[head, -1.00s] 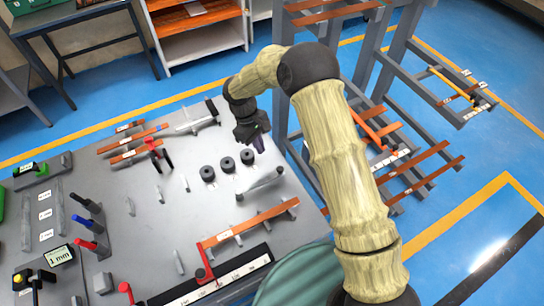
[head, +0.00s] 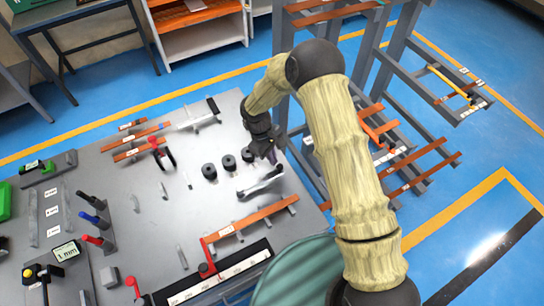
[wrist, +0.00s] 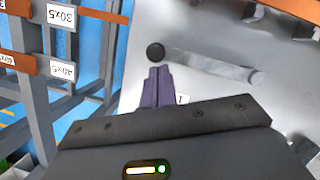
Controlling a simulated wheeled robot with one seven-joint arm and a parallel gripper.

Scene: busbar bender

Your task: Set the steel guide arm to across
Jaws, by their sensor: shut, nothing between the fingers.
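The steel guide arm (head: 261,183) is a pale metal bar on the grey bench, lying at a slant from lower left to upper right near the bench's right edge. In the wrist view the steel guide arm (wrist: 215,66) runs rightward from a round black knob (wrist: 155,52). My gripper (head: 272,158) is just above the bar's upper-right end in the head view. In the wrist view its purple fingers (wrist: 158,72) are together and empty, their tips just below the knob. I cannot tell whether they touch it.
Several black rollers (head: 228,163) stand left of the guide arm. A copper bar (head: 250,219) lies in front of it. A second steel piece with a black handle (head: 212,105) is at the bench's back. A grey rack with copper bars (head: 420,165) stands close on the right.

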